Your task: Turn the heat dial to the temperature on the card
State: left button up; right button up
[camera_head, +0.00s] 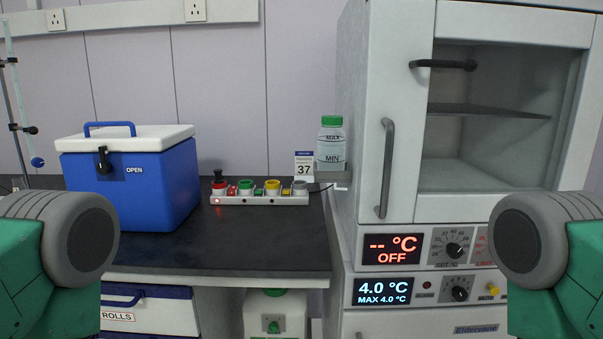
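The card (304,168) stands upright at the back of the bench and reads 37. The heat dial (453,250) is a black knob with a number scale around it, on the panel below the glass-fronted cabinet at the right. Its exact pointer position is too small to tell. The red display (391,248) beside it reads "-- °C OFF". A second black knob (460,294) sits below, beside a blue-white display (383,291) reading 4.0 °C, MAX 4.0 °C. Parts of my two arms show at the lower left and right edges. Neither gripper's fingers are in view.
The cabinet door (388,110) is shut, with a vertical handle (386,168). On the dark bench (250,245) stand a blue cooler (140,190), a power strip with coloured sockets (260,199) and a green-capped bottle (331,143). The bench's front middle is clear.

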aim_at(454, 251)
jog(key=z, duration=0.4)
jog(key=l+z, duration=0.15)
jog(key=z, duration=0.6)
jog(key=l+z, duration=0.1)
jog(key=z, duration=0.25)
jog(key=i+l+z, duration=0.15)
jog(key=i+l, duration=0.05)
jog(key=i, duration=0.05)
